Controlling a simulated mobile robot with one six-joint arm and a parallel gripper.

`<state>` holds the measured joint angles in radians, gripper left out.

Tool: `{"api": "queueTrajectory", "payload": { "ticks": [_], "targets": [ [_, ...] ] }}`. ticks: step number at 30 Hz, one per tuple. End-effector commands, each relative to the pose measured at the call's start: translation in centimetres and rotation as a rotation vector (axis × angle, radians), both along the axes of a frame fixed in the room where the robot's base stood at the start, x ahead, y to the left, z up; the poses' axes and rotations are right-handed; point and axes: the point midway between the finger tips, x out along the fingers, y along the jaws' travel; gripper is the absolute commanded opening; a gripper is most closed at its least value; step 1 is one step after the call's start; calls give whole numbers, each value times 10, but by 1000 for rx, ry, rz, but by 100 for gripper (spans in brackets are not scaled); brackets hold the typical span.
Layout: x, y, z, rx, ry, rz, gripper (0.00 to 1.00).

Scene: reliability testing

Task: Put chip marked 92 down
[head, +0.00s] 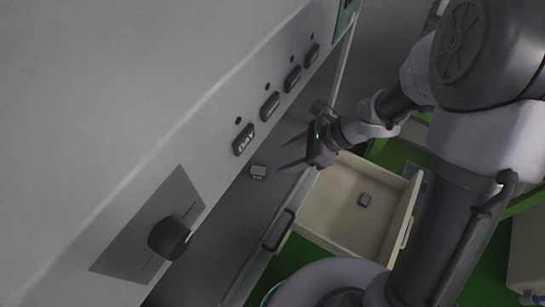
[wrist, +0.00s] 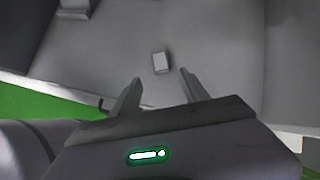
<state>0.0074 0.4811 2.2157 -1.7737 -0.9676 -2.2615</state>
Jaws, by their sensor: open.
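A small grey chip (head: 258,172) with a pale marking, too small to read, sits on the grey surface below the panel's buttons. In the wrist view a small light block (wrist: 160,62), which looks like this chip, lies just beyond and between my fingertips. My gripper (head: 281,157) is open, its two fingers pointing left towards that chip, with nothing between them. It also shows open in the wrist view (wrist: 160,77). A second small dark chip (head: 364,200) lies inside the open drawer; I cannot tell its number.
The open cream drawer (head: 327,236) stands below and right of my gripper. The large grey machine panel has several dark buttons (head: 244,140) and a black knob (head: 170,238) close by on the left. The floor is green. The grey surface around the near chip is clear.

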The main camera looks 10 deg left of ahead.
Motion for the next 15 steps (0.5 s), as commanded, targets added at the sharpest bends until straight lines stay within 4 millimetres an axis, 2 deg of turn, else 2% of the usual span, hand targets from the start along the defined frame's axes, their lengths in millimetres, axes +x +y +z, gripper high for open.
{"api": "queueTrajectory", "payload": {
  "ticks": [1,3,8,10,11,13,14,15],
  "targets": [
    [0,-5,8,0,0,-1,53],
    [0,-10,12,0,0,0,53],
    [2,-13,15,-1,0,-13,53],
    [21,-15,28,-5,3,-169,53],
    [39,-19,40,0,10,-315,53],
    [87,-45,91,88,61,-846,53],
    [104,-67,120,182,111,-1139,53],
    [113,-104,160,380,221,-1560,53]
  ]
}}
